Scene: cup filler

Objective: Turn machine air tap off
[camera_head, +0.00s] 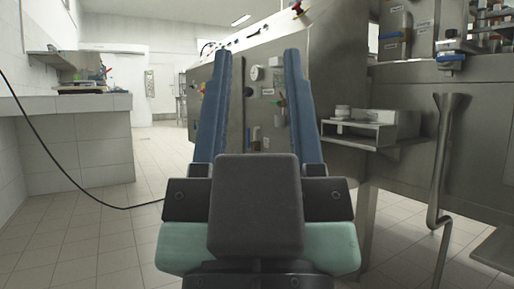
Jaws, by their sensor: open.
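My gripper (257,56) is in the middle of the view, its two blue fingers spread apart and pointing forward, with nothing between them. Beyond it stands the steel cup filler machine (342,45). Its side panel, seen between and beside the fingers, carries a round white gauge (257,73), a black knob (248,91) and small blue fittings (256,133). A red-tipped fitting (298,8) shows on its upper edge. I cannot tell which fitting is the air tap, nor its position. The right finger hides part of the panel. The gripper appears apart from the panel.
A steel shelf (345,142) with white items juts out at the right. A tiled counter (85,150) is at left, with a black cable (65,188) hanging. The tiled floor (90,235) is open at left.

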